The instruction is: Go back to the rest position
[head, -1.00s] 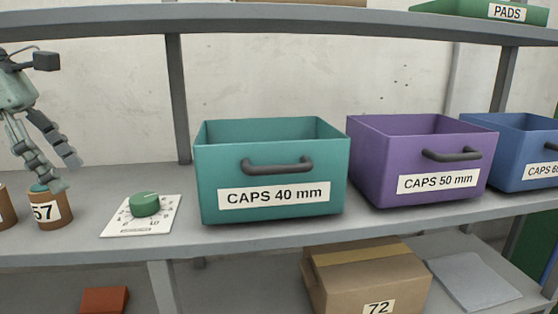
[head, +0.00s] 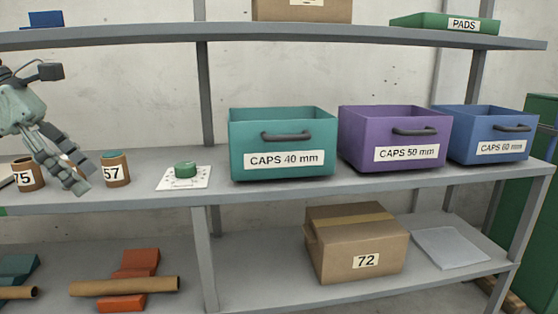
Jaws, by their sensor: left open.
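My left gripper (head: 70,179) hangs at the left of the head view, its fingers pointing down and apart, with nothing seen between them. It is in front of the middle shelf, between a brown tube marked 75 (head: 28,174) and a brown tube marked 57 (head: 116,170). The 57 tube has a teal top and stands upright, apart from the fingers. My right gripper is not in the head view.
A green dial on a white card (head: 182,178) lies on the middle shelf (head: 350,182). Teal (head: 282,145), purple (head: 395,140) and blue (head: 488,136) caps bins stand to its right. Below are a box marked 72 (head: 355,245) and a brown tube on orange blocks (head: 125,286).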

